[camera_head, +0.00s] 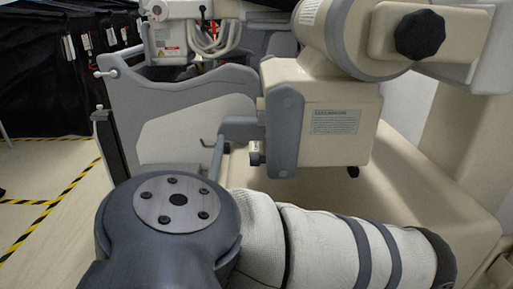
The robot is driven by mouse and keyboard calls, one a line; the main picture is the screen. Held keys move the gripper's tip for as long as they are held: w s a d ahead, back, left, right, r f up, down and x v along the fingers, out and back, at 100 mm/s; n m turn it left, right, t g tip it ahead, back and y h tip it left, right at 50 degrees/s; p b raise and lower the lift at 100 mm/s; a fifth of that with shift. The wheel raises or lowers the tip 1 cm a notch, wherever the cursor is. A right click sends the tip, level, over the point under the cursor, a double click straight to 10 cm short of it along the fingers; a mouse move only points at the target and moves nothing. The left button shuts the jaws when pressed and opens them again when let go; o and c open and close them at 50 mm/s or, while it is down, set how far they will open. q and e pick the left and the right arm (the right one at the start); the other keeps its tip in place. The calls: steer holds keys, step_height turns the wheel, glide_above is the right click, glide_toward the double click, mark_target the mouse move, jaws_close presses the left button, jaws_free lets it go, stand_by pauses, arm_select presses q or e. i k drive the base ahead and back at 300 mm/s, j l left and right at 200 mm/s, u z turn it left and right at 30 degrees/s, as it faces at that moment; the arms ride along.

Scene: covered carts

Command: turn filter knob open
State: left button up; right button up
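A large black lobed knob (420,33) sits on the cream machine's upper arm at the top right. One of my arms, with a dark grey joint and white sleeve, fills the lower foreground and hides part of the machine. Neither of my grippers is in view.
A grey side panel with a handle (170,100) stands left of the housing. Cables (215,40) hang at the top. Dark covered carts (45,75) stand at the far left. The floor there has yellow-black tape (50,220) and looks clear.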

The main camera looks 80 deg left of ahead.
mark_target(255, 159)
steer(key=j+u, duration=0.1)
steer(key=u, duration=0.35)
steer(key=j+u, duration=0.1)
steer(key=u, duration=0.35)
steer(key=j+u, duration=0.1)
steer(key=u, duration=0.3)
steer(key=j+u, duration=0.1)
steer(key=u, duration=0.35)
steer(key=j+u, duration=0.1)
steer(key=u, duration=0.35)
steer(key=k+j, duration=0.15)
steer(key=i+l, duration=0.15)
